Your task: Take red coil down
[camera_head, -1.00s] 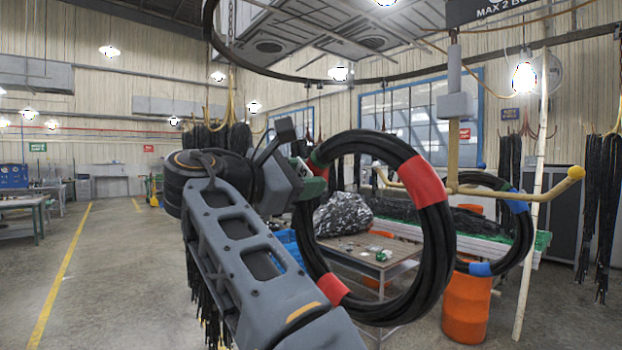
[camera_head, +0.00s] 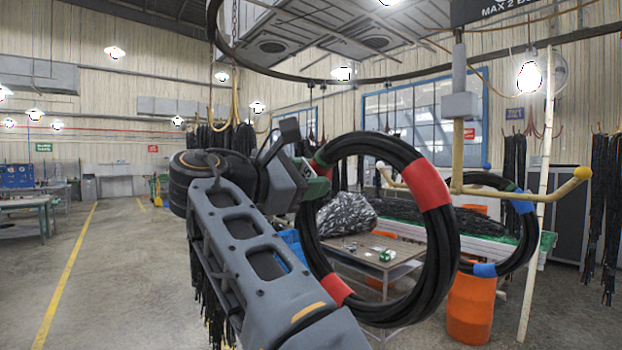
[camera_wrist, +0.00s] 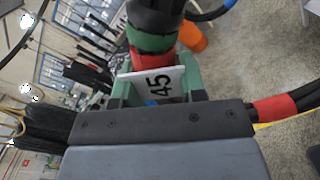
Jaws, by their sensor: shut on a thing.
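The red coil (camera_head: 430,185) is a large black hose ring with red bands and a green band. It stands upright in front of the yellow-ended rack arm (camera_head: 545,193), and I cannot tell whether it touches the rack. My gripper (camera_head: 318,185) is shut on the coil's upper left side. A second coil with blue bands (camera_head: 521,203) hangs behind at the right.
A rack post (camera_head: 455,140) rises behind the coil. A low table (camera_head: 372,252) with small items and an orange barrel (camera_head: 470,308) stand behind it. A pale pole (camera_head: 536,200) stands at the right. The floor at the left (camera_head: 120,270) is open.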

